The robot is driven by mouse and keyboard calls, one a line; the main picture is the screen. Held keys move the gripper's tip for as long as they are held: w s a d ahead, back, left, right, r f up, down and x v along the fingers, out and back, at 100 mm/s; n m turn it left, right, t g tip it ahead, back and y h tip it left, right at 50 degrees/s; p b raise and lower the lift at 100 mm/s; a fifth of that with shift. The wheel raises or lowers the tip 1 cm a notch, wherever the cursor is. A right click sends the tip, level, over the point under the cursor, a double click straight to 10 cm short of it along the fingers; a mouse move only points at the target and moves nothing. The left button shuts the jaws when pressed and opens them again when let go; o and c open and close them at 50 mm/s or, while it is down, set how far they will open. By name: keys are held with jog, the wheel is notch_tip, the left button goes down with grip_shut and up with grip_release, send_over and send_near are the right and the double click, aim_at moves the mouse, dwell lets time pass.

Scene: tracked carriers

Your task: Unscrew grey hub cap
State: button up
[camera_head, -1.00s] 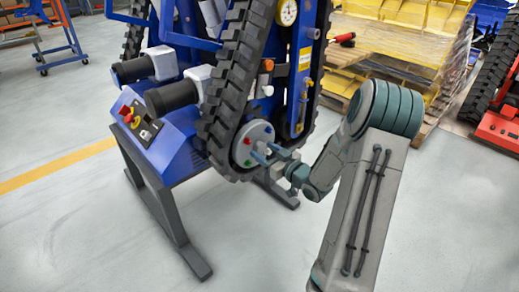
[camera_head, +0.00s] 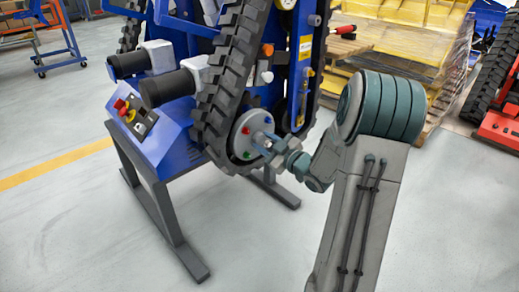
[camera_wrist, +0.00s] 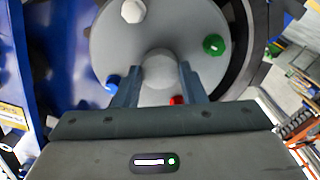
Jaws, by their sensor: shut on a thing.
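The grey hub cap (camera_wrist: 159,70) is a small round knob at the middle of the grey wheel hub (camera_head: 243,143). In the wrist view the hub face carries a white bolt (camera_wrist: 133,11), a green bolt (camera_wrist: 213,45), a red bolt (camera_wrist: 177,100) and a blue bolt (camera_wrist: 112,82) around the cap. My gripper (camera_head: 266,140) reaches the hub from the right. In the wrist view its two fingers (camera_wrist: 160,72) are shut on the cap, one on each side. The cap's lower side and any gap behind it are hidden. In the head view the fingers mostly cover the cap.
A black rubber track (camera_head: 222,85) wraps the hub on the blue carrier, which stands on a dark stand (camera_head: 172,225). A control panel (camera_head: 136,115) with a red button is at the left. Pallets with yellow parts (camera_head: 400,40) stand behind. The floor in front is clear.

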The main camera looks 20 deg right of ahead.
jog(key=shift+f+n+b, duration=0.3)
jog(key=shift+n+b, duration=0.2)
jog(key=shift+n, duration=0.1)
jog(key=shift+r+n, duration=0.25)
jog(key=shift+n, duration=1.35)
jog(key=shift+n, duration=0.5)
jog(key=n, duration=0.4)
jog(key=shift+r+n, duration=0.1)
jog(key=shift+n, duration=0.2)
jog(key=n, duration=0.3)
jog(key=shift+n, duration=0.6)
